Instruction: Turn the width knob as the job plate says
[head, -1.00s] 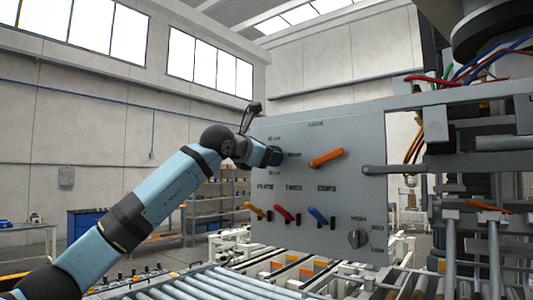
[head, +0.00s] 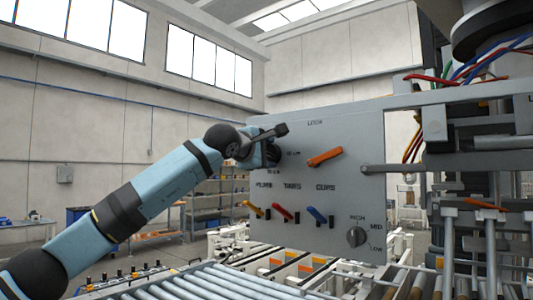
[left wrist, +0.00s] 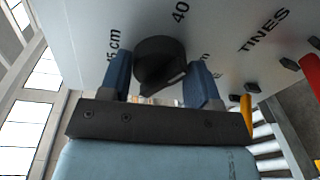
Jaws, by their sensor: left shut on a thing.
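The width knob (left wrist: 160,62) is a dark round knob with a pointed end. In the left wrist view it sits on the grey panel between the two blue fingers of my left gripper (left wrist: 160,82), which is shut on it. Its pointed end aims toward the bottom of that view. Around it are a mark ending in "5 cm", a "40" and a partly hidden "cm". In the head view my left gripper (head: 270,153) is at the panel's upper left and hides the knob. I see no readable job plate. My right gripper is out of view.
A roller conveyor (head: 205,284) runs below. A grey bar (head: 395,169) is at the panel's right.

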